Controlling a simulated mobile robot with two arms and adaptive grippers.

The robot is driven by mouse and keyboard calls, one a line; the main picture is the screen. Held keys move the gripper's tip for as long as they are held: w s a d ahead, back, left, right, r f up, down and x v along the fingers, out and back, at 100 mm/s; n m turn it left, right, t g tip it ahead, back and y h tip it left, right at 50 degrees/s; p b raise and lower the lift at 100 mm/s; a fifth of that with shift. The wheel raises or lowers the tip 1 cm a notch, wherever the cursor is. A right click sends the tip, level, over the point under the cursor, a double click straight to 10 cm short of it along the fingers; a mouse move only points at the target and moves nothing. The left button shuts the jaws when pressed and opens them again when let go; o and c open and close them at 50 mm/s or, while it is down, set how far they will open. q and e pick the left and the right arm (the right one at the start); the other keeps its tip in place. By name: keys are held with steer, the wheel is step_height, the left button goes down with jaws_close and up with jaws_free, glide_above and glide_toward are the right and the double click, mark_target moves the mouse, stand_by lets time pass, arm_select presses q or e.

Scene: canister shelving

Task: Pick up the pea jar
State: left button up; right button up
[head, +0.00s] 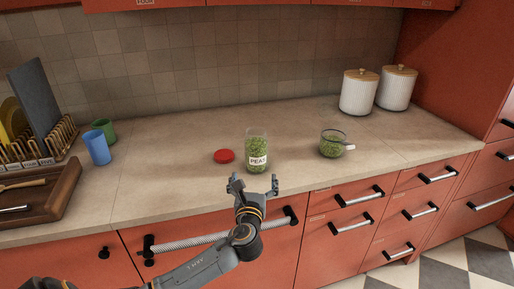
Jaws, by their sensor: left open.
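The pea jar (257,151) is a clear glass jar of green peas with a white label reading "PEAS". It stands upright and without a lid near the front of the counter, in the middle of the head view. A round red lid (223,156) lies on the counter just left of it. My left gripper (254,184) is open and empty at the counter's front edge, just below the jar in the picture and apart from it. My right gripper is not in view.
A measuring cup (331,144) of peas stands right of the jar. Two white canisters (358,92) with wooden lids stand at the back right. Blue (97,147) and green cups, a dish rack (36,146) and a wooden tray (62,190) are at left. The counter behind the jar is clear.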

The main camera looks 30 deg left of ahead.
mark_target(255, 159)
arm_select(q)
steer(key=x, duration=0.4)
steer(key=shift+w+a+r, duration=0.15)
steer(key=shift+r, duration=0.15)
steer(key=shift+f+x, duration=0.2)
steer(key=shift+x, duration=0.95)
steer(key=shift+w+a, duration=0.1)
steer(key=shift+w, duration=0.2)
steer(key=shift+w+a+r+p, duration=0.3)
steer(key=shift+w+a+p, duration=0.1)
steer(key=shift+w, duration=0.15)
steer(key=x, duration=0.3)
steer(key=shift+w+a, duration=0.1)
steer(key=shift+w, duration=0.05)
steer(key=shift+w+a+f, duration=0.1)
steer(key=shift+w+a, duration=0.05)
steer(key=shift+w, duration=0.1)
steer(key=shift+c, duration=0.2)
steer(key=c, duration=1.8)
steer(key=shift+o, duration=0.2)
steer(key=shift+r, duration=0.2)
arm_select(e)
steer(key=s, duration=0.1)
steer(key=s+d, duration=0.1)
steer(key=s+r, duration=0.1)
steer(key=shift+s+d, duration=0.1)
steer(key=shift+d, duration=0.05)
